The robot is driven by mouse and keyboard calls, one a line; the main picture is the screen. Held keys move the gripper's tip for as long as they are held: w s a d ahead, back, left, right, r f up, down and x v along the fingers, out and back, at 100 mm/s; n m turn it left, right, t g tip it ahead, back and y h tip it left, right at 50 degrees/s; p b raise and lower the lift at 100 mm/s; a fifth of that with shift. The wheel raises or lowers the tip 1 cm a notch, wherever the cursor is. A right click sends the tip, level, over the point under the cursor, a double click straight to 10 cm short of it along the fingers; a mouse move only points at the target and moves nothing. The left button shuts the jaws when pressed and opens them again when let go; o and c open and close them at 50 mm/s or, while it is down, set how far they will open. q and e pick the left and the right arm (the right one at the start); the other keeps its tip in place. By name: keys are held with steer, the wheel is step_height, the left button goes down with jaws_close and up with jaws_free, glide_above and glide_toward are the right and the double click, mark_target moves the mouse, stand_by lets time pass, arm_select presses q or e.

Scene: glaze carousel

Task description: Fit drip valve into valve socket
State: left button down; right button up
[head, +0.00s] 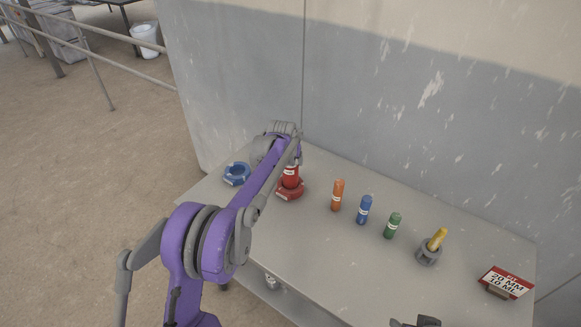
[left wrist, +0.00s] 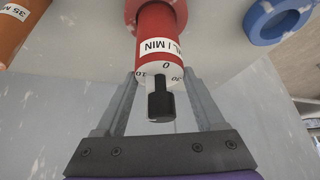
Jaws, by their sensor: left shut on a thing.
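The drip valve, as I take it, is the upright red cylinder (head: 290,179) with a white label. In the left wrist view it is a red body (left wrist: 158,22) marked ML / MIN, with a white numbered dial and a black knob. My left gripper (head: 293,163) is shut on its dial end, one finger on each side (left wrist: 162,74). A red ring (head: 290,193) is at the valve's far end. I cannot tell whether it is the valve socket or how deep the valve sits in it.
A blue ring (head: 236,174) lies left of the valve. Orange (head: 338,195), blue (head: 364,210) and green (head: 392,226) cylinders stand rightward. A yellow rod leans in a grey holder (head: 428,256) beside a 20 MM 10 ML sign (head: 506,282). A wall closes the back; the table front is mostly clear.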

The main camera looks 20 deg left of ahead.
arm_select(q)
steer(key=shift+f, duration=1.35)
steer(key=shift+f, duration=0.15)
jaws_free()
steer(key=shift+s+r, duration=0.15)
steer(key=shift+r, duration=0.3)
steer(key=v, duration=1.1)
steer(key=shift+s+r, duration=0.15)
steer(key=shift+r, duration=0.1)
steer(key=s+d+r, duration=0.1)
steer(key=s+r, duration=0.1)
steer(key=s, duration=0.9)
steer(key=s+f, duration=0.4)
steer(key=s, duration=1)
steer(key=s+d+f, duration=0.1)
steer(key=s+f, duration=0.4)
steer(key=s, duration=0.9)
steer(key=shift+d+m, duration=0.2)
steer(key=shift+m, duration=0.1)
